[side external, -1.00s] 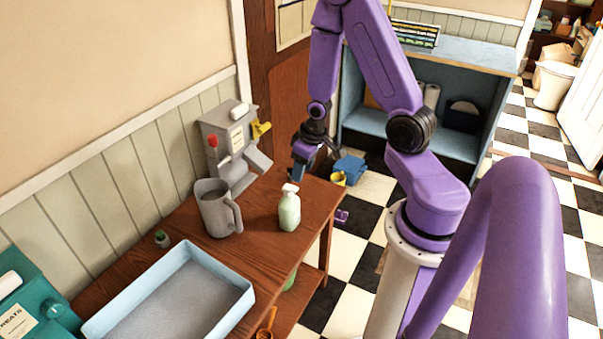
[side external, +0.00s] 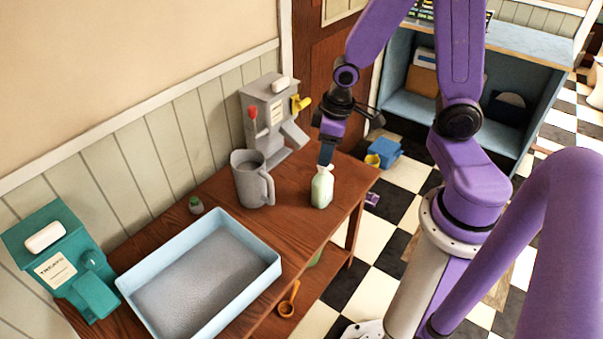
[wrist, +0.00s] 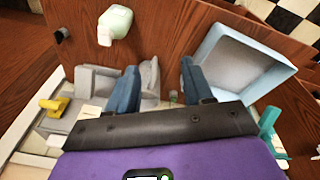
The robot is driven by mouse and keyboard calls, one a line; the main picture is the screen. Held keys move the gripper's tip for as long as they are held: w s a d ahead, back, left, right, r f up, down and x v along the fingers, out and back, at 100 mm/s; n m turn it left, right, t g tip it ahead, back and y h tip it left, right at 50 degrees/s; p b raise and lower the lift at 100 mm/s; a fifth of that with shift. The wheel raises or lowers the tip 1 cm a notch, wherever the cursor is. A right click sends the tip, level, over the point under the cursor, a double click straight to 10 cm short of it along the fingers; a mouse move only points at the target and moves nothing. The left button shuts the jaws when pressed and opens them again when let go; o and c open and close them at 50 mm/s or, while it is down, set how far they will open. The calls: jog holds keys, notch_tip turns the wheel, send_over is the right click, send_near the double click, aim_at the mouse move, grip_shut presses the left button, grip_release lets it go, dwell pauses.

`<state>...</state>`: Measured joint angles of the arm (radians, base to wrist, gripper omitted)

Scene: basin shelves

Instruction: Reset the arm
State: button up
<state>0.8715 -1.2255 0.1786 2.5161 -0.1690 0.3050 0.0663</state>
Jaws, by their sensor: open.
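My gripper (side external: 327,152) is open and empty above the wooden table, beside the grey wall-side machine. Its two blue fingers stand apart in the wrist view (wrist: 160,88), with nothing held between them. In the side view the fingers overlap the top of a pale green pump bottle (side external: 321,188), which stands upright on the table. In the wrist view the bottle (wrist: 115,24) lies off to the upper left, apart from the fingers.
On the table (side external: 300,233) stand a grey pitcher (side external: 250,180), a grey dispenser (side external: 270,110), a light blue tray (side external: 275,272), a teal treats dispenser (side external: 62,262) and a small green-topped item (side external: 196,205). A blue shelf (side external: 545,60) stands behind my arm.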

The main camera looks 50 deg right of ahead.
jog(key=s+a+r+n, duration=0.3)
jog(key=s+a+r, duration=0.1)
jog(key=s, duration=0.4)
jog(key=s+a+r+n+g, duration=0.1)
jog(key=s+a+r+n, duration=0.3)
jog(key=s, duration=0.3)
jog(key=shift+s+r+g, duration=0.3)
jog(key=shift+s+r, duration=0.1)
jog(key=shift+r, duration=0.45)
